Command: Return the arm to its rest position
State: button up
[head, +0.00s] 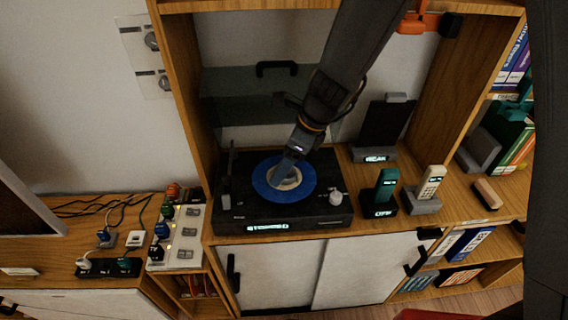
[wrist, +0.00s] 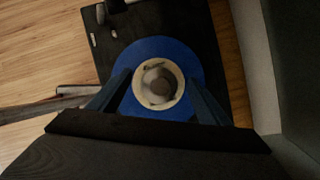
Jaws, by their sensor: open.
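My arm (head: 345,70) reaches down from the top of the head view into the shelf bay. My gripper (head: 285,174) is over the middle of a black turntable (head: 240,205) with a blue record (head: 268,190) on it. In the wrist view my gripper (wrist: 160,95) is open, its two fingers apart on either side of the record's pale centre label (wrist: 145,73). The blue record (wrist: 205,65) lies flat below the fingers. Whether the fingertips touch it I cannot tell. I see nothing held between them.
Wooden shelf walls (head: 190,80) stand left and right of the bay. Right of the turntable are a teal phone (head: 386,185), a cream phone (head: 430,183) and a dark tablet-like panel (head: 385,122). An orange object (head: 415,22) hangs at the top. A switch panel (head: 183,240) is at left.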

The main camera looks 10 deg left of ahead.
jog(key=v, duration=0.7)
jog(key=shift+d+r, duration=0.1)
jog(key=shift+r, duration=0.05)
jog(key=s+d+f+n+h+b, duration=0.1)
jog(key=s+d+n, duration=0.3)
jog(key=d+n, duration=0.6)
jog(key=s+d+f+n+h, duration=0.1)
jog(key=s+d+n+h, duration=0.2)
jog(key=d+n, duration=0.6)
jog(key=s+d, duration=0.2)
jog(key=d, duration=0.4)
jog(key=shift+d+n+t+b, duration=0.2)
jog(key=shift+n+t+b, duration=0.2)
